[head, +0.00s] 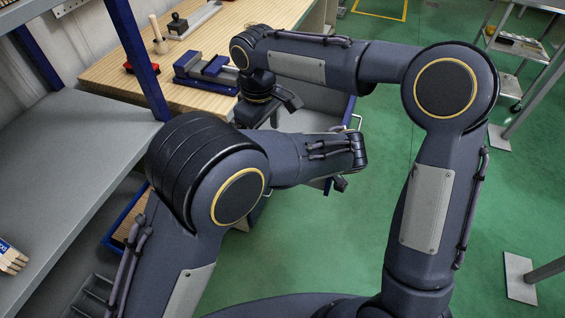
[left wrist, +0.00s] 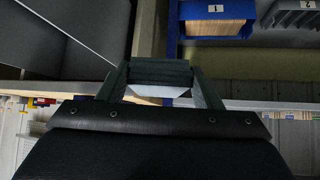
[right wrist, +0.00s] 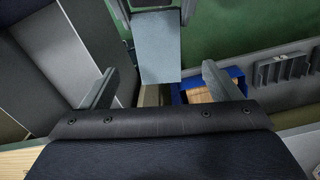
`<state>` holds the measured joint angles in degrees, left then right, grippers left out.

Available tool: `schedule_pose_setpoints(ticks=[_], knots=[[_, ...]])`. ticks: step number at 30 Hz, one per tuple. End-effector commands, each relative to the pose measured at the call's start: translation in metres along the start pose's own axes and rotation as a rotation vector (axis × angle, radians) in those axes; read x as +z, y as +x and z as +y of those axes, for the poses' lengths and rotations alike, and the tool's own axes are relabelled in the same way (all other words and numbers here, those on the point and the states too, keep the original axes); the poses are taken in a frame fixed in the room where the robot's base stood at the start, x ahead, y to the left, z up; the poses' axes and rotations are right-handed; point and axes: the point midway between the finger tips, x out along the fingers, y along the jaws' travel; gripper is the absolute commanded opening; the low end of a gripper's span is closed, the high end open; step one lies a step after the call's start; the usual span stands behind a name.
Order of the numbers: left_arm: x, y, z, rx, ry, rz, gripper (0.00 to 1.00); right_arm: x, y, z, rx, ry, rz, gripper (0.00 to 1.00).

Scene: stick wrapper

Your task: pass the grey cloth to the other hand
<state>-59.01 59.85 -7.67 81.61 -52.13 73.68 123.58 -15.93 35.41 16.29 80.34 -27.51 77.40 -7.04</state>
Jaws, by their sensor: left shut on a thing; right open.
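The grey cloth (right wrist: 157,50) shows in the right wrist view as a flat, pale grey panel. My left gripper (left wrist: 160,72) is shut on it; its fingers also show at the top of the right wrist view, on either side of the cloth. My right gripper (right wrist: 160,76) is open, and the cloth's free end is in the gap between its fingers in that view. I cannot tell how deep it reaches. In the head view the cloth cannot be made out, and my arms hide most of both grippers.
A wooden workbench (head: 115,75) with a blue vise (head: 205,70) stands at the back left. A grey shelf (head: 70,170) with a blue post is on the left. A blue bin (left wrist: 213,12) shows in the left wrist view. Green floor (head: 330,260) lies open below.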

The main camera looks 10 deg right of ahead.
Motion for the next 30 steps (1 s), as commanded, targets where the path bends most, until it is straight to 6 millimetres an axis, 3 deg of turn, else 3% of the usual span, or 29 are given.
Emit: schedule_pose_setpoints(ticks=[3,9,14,17,24,27,30], knots=[[0.0,0.0,0.0,0.0,0.0,0.0,0.36,-0.001,-0.022,0.0,0.001,-0.002,0.003,0.84],[0.0,0.0,0.0,0.0,0.0,0.0,0.36,0.001,-0.042,0.001,0.002,0.002,0.001,0.84],[0.0,0.0,0.0,0.0,0.0,0.0,0.36,0.022,-0.059,0.015,0.047,0.051,0.006,0.84],[0.0,0.0,0.0,0.0,0.0,0.0,0.36,0.054,-0.077,0.033,0.105,0.127,0.016,0.84],[0.0,0.0,0.0,0.0,0.0,0.0,0.36,0.17,-0.12,0.075,0.25,0.393,0.043,0.84],[0.0,0.0,0.0,0.0,0.0,0.0,0.36,0.224,-0.129,0.082,0.286,0.514,0.062,0.84],[0.0,0.0,0.0,0.0,0.0,0.0,0.36,0.279,-0.125,0.078,0.284,0.635,0.101,0.84]])
